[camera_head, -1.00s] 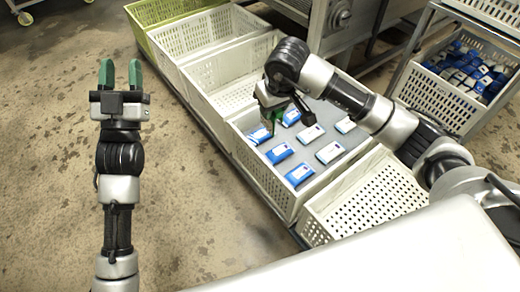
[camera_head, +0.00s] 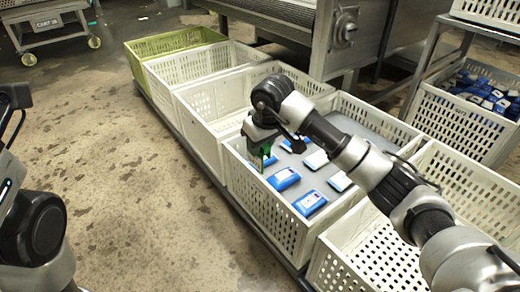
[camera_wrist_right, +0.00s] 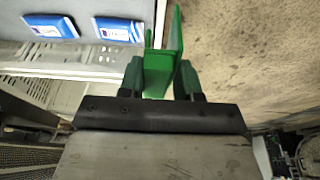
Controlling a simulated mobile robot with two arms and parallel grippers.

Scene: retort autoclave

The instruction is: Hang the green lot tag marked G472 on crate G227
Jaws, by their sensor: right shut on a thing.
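My right gripper (camera_head: 262,150) is shut on a green tag (camera_wrist_right: 158,70). It holds the tag at the left wall of a white crate with blue-and-white packs (camera_head: 284,179). In the right wrist view the tag stands between the fingers (camera_wrist_right: 160,80), partly hidden by them, beside the crate's rim (camera_wrist_right: 60,68). Whether the tag touches the rim, I cannot tell. The crate (camera_head: 266,203) is perforated; no G227 marking is readable, nor is the tag's G472. My left arm shows at the left edge; its fingers are out of view.
Empty white crates (camera_head: 205,112) and a yellow-green crate (camera_head: 150,62) stand in the row behind. Another empty white crate (camera_head: 345,268) is in front. A rack with a pack-filled crate (camera_head: 455,120) stands at right. The floor at left is clear.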

